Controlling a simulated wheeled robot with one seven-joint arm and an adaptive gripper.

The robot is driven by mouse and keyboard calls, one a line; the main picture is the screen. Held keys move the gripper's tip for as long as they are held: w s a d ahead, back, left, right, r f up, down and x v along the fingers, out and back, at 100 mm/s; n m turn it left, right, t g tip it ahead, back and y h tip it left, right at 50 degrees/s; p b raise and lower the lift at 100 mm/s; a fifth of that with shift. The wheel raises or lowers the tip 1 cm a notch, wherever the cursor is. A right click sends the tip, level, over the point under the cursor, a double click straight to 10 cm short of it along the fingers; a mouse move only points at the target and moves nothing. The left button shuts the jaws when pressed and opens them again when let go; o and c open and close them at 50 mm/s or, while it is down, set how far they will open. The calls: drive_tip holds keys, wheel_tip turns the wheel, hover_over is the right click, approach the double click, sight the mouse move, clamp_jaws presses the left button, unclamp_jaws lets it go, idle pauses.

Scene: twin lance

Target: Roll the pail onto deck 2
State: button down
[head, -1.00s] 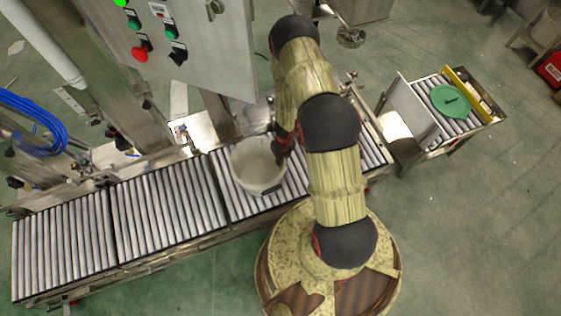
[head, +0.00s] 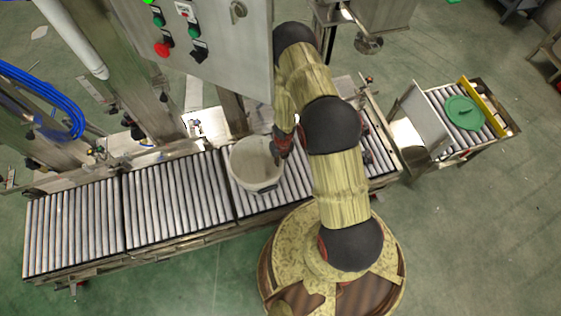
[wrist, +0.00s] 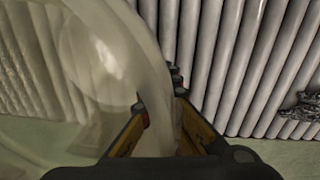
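The pail (head: 256,166) is whitish and open-topped. It stands upright on the right-hand roller deck (head: 296,178), close to the seam with the middle roller deck (head: 178,196). No deck number is readable. My gripper (head: 276,148) is at the pail's right rim in the head view, partly hidden by my arm. In the wrist view, my gripper's fingers (wrist: 163,108) straddle the wall of the pail (wrist: 100,50), one inside and one outside, and appear closed on it. The pail's wall hides part of the inner finger.
A left roller deck (head: 75,228) continues the line. A control cabinet (head: 200,40) and machine posts stand behind. A separate short roller stand with a green lid (head: 463,113) is at right. The middle and left decks are clear.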

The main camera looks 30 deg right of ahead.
drive_tip(key=c, duration=2)
unclamp_jaws()
drive_tip(key=shift+o, duration=0.2)
drive_tip(key=shift+d+r, duration=0.15)
drive_tip(key=shift+r, duration=1.85)
drive_tip(key=shift+d+r, duration=0.2)
drive_tip(key=shift+r, duration=1.75)
drive_tip(key=shift+d+r, duration=0.15)
drive_tip(key=shift+r, duration=1.85)
